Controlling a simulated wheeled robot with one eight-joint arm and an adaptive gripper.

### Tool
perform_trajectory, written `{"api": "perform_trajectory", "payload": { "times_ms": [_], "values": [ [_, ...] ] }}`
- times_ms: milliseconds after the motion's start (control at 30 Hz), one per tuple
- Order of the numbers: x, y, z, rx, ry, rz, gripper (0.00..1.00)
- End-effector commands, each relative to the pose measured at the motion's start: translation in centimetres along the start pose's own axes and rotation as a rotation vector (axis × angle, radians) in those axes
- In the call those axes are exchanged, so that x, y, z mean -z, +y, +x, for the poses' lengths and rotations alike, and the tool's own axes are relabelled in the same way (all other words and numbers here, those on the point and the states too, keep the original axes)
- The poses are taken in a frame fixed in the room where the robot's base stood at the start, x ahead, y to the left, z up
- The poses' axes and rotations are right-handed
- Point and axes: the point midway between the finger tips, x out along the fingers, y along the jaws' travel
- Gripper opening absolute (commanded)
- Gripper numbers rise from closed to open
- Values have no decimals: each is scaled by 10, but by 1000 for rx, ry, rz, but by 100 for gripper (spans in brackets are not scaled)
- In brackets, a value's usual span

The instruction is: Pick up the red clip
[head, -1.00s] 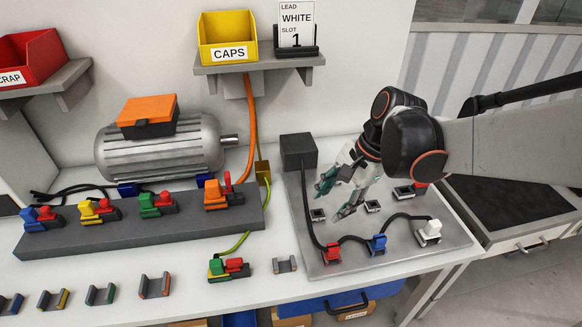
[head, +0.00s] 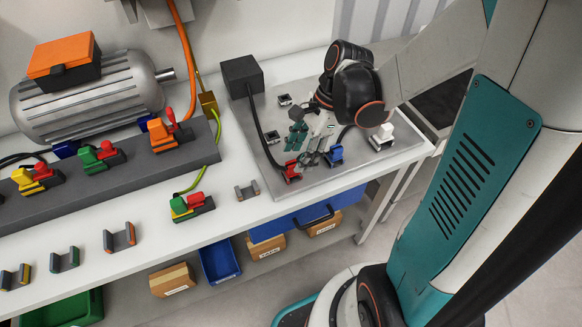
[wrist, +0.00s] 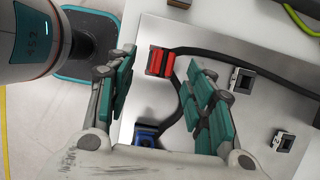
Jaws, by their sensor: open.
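The red clip (head: 291,172) sits near the front edge of the grey metal plate (head: 260,185), on a black cable. In the wrist view the red clip (wrist: 160,64) shows between and just ahead of the two teal-padded fingers. My gripper (head: 303,147) is open and empty over the plate, close to the clip and pointing down at it. I cannot tell the exact height gap. A blue clip (head: 336,154) sits to the right on the same cable. It also shows in the wrist view (wrist: 147,134), partly hidden between the fingers. A white clip (head: 382,136) is farther right.
A dark block (head: 242,75) stands at the plate's back left corner. Small empty sockets (head: 274,137) are on the plate. A green and red connector (head: 191,207) and an empty holder (head: 246,191) lie left of it. A grey rail (head: 120,175) holds several connectors.

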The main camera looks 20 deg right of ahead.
Motion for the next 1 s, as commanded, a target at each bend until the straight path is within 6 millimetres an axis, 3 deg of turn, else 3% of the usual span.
{"api": "perform_trajectory", "payload": {
  "times_ms": [400,667,867,1000],
  "values": [
    [0,-5,49,1,0,-1,48],
    [-1,-5,51,1,0,0,48],
    [-1,-5,51,1,0,0,4],
    [-1,-5,51,1,0,0,4]
  ]
}}
